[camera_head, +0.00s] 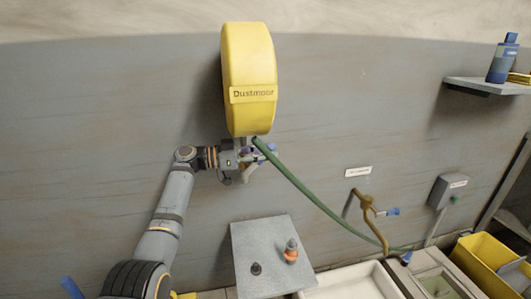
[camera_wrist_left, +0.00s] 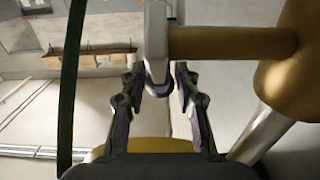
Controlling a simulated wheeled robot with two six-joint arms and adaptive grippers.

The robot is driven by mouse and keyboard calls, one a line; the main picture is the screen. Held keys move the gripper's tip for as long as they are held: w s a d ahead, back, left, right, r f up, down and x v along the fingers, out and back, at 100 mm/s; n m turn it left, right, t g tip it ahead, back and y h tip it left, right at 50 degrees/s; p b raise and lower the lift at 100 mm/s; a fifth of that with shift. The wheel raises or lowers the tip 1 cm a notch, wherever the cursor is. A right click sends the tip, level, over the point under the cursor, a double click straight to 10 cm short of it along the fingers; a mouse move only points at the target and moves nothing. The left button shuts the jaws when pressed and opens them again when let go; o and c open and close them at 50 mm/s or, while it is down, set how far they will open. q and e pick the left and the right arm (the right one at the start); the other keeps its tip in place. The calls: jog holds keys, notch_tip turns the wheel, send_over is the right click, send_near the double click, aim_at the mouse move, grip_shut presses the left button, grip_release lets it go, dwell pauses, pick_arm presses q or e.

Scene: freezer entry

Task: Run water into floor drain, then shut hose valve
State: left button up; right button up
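The yellow hose reel (camera_head: 250,60), labelled "Dustmoor", hangs on the grey wall. A green hose (camera_head: 315,195) runs from its underside down to the right, ending near a blue fitting (camera_head: 406,257); a dark green hose also shows in the left wrist view (camera_wrist_left: 70,85). A brass pipe (camera_head: 370,205) with a blue lever (camera_head: 392,211) stands on the wall. My left gripper (camera_head: 255,160) is just under the reel. In the left wrist view its fingers (camera_wrist_left: 160,85) stand apart either side of a grey fitting (camera_wrist_left: 157,45); contact is unclear. I cannot identify the drain. My right gripper is out of view.
A grey stand (camera_head: 250,283) holds an orange-and-grey bottle (camera_head: 291,250) and a small dark knob (camera_head: 256,268). A pale basin (camera_head: 350,285) lies at the bottom. Yellow bins (camera_head: 485,255), a grey switch box (camera_head: 447,191) and a shelf (camera_head: 490,87) with a blue bottle (camera_head: 502,60) are right.

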pick_arm(q)
grip_shut()
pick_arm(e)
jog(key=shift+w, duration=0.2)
pick_arm(q)
jog(key=shift+d+f+y, duration=0.15)
jog(key=shift+d+y, duration=0.05)
jog(key=shift+y, duration=0.1)
jog(key=shift+w+d+f+y+b, duration=0.1)
jog(key=shift+d+f+y+b, duration=0.15)
jog(key=shift+y, duration=0.25)
jog(key=shift+d+f+y, duration=0.15)
jog(key=shift+d+y, duration=0.05)
jog(key=shift+y, duration=0.3)
jog(key=shift+w+d+f+g+y+p, duration=0.1)
jog(key=shift+d+f+g+y+p, duration=0.1)
jog(key=shift+f+g+y+p, duration=0.35)
jog(key=shift+o, duration=2)
grip_release()
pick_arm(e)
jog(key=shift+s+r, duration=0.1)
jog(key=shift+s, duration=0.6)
